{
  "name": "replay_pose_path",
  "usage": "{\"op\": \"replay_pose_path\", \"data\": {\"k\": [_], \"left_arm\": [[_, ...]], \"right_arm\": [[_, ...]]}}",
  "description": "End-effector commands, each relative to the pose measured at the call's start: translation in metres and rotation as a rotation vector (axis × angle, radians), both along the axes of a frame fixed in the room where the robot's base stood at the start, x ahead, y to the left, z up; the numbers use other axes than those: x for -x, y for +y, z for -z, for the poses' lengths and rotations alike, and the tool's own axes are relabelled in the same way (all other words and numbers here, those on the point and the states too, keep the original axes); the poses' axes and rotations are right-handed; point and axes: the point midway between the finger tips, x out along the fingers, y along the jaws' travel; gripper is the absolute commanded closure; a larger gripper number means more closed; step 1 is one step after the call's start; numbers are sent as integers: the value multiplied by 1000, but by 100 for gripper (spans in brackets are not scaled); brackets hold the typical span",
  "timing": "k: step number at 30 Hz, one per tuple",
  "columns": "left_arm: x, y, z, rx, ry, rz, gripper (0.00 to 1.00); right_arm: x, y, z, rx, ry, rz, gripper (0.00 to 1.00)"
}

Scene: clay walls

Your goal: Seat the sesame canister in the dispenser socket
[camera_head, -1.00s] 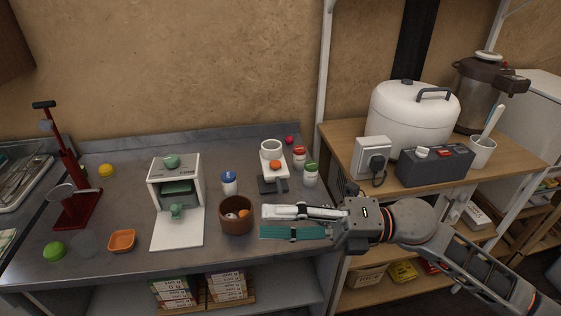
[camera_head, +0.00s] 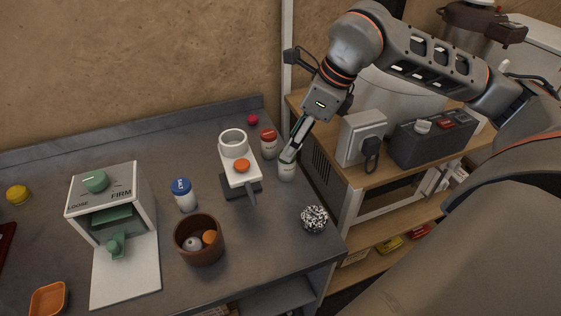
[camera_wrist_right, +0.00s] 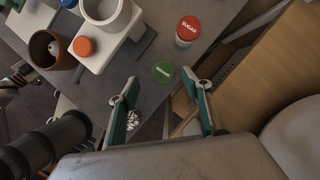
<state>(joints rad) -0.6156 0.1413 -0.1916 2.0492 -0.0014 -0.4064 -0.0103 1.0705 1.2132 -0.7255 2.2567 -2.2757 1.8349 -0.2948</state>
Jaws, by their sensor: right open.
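The green-lidded canister (camera_wrist_right: 162,71), with small lettering that looks like SESAME, stands upright on the counter. In the head view its white body (camera_head: 287,172) shows, but my gripper hides its lid. My right gripper (camera_head: 289,153) points down at this canister. In the right wrist view the open fingers (camera_wrist_right: 160,86) spread to either side of and just short of the lid; I cannot tell whether they touch it. The white dispenser (camera_head: 238,177), with an orange knob, stands left of the canister. Its ring-shaped socket (camera_head: 232,137) looks empty.
A red-lidded SUGAR canister (camera_head: 268,144) stands close behind the green-lidded one. A speckled ball (camera_head: 314,219) lies near the counter's right edge. A brown bowl (camera_head: 200,252), a blue-lidded canister (camera_head: 184,195) and a white press (camera_head: 128,200) are further left. The wooden shelf (camera_head: 330,160) adjoins at right.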

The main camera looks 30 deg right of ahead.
Motion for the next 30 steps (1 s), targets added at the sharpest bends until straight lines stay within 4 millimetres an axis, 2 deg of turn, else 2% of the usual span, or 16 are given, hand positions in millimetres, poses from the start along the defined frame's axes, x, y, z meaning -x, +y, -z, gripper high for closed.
{"op": "replay_pose_path", "data": {"k": [1,7,15,23,28,30], "left_arm": [[3,0,3,-1,6,0,54],[5,1,6,-4,10,1,54],[4,2,8,-7,8,1,54],[1,2,7,-10,2,1,54],[2,3,7,-10,4,1,54],[2,3,8,-10,5,1,54]], "right_arm": [[-1,2,8,-1,5,-2,51],[-6,2,22,-2,4,-1,51],[-17,7,58,-4,6,-2,51],[-19,7,59,-3,0,-1,51],[-19,8,59,-3,1,-1,93],[-18,8,59,-3,1,-1,94]]}}
